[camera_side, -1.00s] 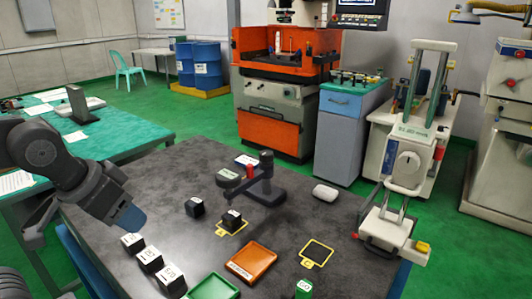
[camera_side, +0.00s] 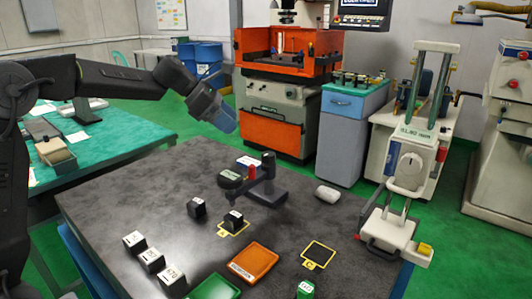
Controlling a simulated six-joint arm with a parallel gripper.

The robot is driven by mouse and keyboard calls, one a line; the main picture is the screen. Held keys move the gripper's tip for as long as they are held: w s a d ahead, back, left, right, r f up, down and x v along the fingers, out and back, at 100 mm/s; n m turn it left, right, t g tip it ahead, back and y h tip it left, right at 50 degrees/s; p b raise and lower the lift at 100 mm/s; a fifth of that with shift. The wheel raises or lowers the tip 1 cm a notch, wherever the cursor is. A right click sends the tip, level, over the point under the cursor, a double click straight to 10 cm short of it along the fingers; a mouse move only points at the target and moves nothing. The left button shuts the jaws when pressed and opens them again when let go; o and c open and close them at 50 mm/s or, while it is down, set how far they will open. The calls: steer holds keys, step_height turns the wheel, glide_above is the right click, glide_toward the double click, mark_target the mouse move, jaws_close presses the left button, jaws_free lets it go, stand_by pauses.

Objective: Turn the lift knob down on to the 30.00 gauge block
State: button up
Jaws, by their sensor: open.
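A white device at the right edge of the table carries a round pale dial with a slot, which looks like the lift knob (camera_side: 410,162). A small green readout in mm (camera_side: 416,134) sits above it; its digits are too small to read surely. A dark block (camera_side: 233,221) sits in a yellow outlined square, under the arm of a small stand (camera_side: 267,185). Another dark block (camera_side: 197,210) is just left of it. I cannot tell which block is the 30.00 one. My gripper (camera_side: 226,121) is open and empty, raised above the table's far left part, well left of the knob.
An orange tray (camera_side: 252,262), a green tray (camera_side: 213,287) and an empty yellow square (camera_side: 318,255) lie in front. A white rounded object (camera_side: 327,194) lies right of the stand. The table's far left is clear.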

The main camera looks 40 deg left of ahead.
mark_target(268, 153)
steer(key=x, duration=1.3)
steer(key=shift+w+d+f, duration=0.1)
steer(key=shift+w+d, duration=0.05)
steer(key=shift+d, duration=0.05)
steer(key=c, duration=0.9)
steer(key=shift+c, duration=0.2)
steer(key=m+g+h, duration=0.1)
steer(key=m+g, duration=0.1)
steer(key=m+g+h, duration=0.1)
steer(key=m, duration=0.2)
steer(key=shift+w+a+m+g, duration=0.15)
steer(key=shift+m+g, duration=0.15)
steer(key=shift+g, duration=0.1)
steer(key=m+g, duration=0.3)
steer(key=m, duration=0.1)
steer(key=shift+w+m+g+h, duration=0.1)
steer(key=shift+m+g+h, duration=0.2)
steer(key=shift+m, duration=0.1)
steer(key=shift+m+g, duration=0.3)
